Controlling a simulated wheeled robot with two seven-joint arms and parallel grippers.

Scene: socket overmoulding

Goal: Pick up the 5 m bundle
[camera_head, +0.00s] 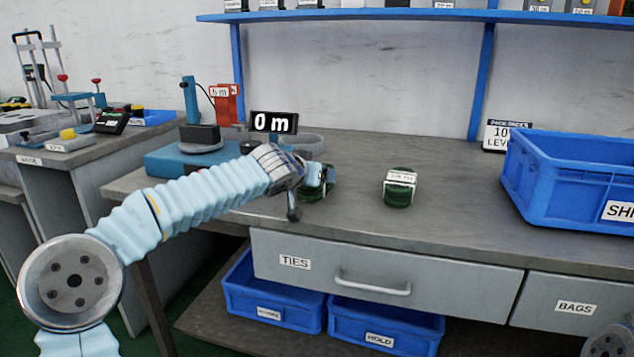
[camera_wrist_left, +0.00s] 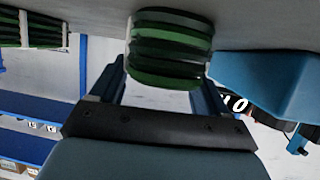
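A green coiled bundle (camera_head: 313,192) sits on the bench, partly hidden by my left gripper (camera_head: 304,188); its label cannot be read. In the left wrist view this bundle (camera_wrist_left: 168,48) lies between the two spread fingers of my left gripper (camera_wrist_left: 160,85), with a narrow gap at the left finger. A second green bundle (camera_head: 399,190) with a white label stands apart to the right, its print too small to read. It also shows at the left wrist view's upper left (camera_wrist_left: 36,30). My right gripper is out of view.
A blue machine (camera_head: 175,158) with a "0 m" display (camera_head: 273,122) stands behind my left arm. A blue bin (camera_head: 560,180) is at the bench's right. Drawers labelled TIES (camera_head: 310,268) and BAGS (camera_head: 575,300) are below. The bench between second bundle and bin is clear.

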